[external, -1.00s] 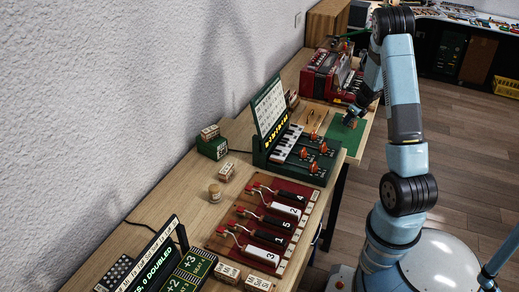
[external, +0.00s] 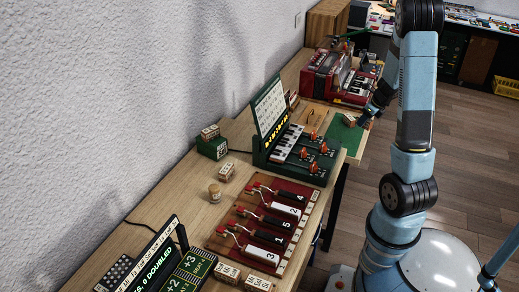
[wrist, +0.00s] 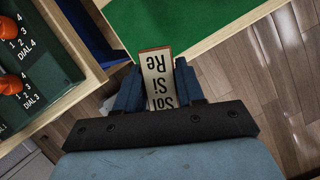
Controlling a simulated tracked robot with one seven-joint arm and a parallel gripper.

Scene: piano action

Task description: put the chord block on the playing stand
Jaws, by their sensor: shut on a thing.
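My gripper (wrist: 158,88) is shut on the chord block (wrist: 157,70), a pale wooden block lettered Sol, Si, Re, between its dark blue fingers. In the external view my gripper (external: 371,113) is at the right side of the green mat (external: 345,132), and the block is small there and partly hidden. In the wrist view the green mat (wrist: 185,22) with its wooden rim lies just beyond the block. I cannot tell for certain which thing is the playing stand; a small green stand (external: 213,148) with a block on it is at the wall side of the bench.
The green keyboard unit (external: 289,150) with orange dials stands left of the mat; its dial panel (wrist: 35,70) shows in the wrist view. A red board (external: 268,220) with numbered pieces lies nearer. Open floor (wrist: 260,90) is to the right.

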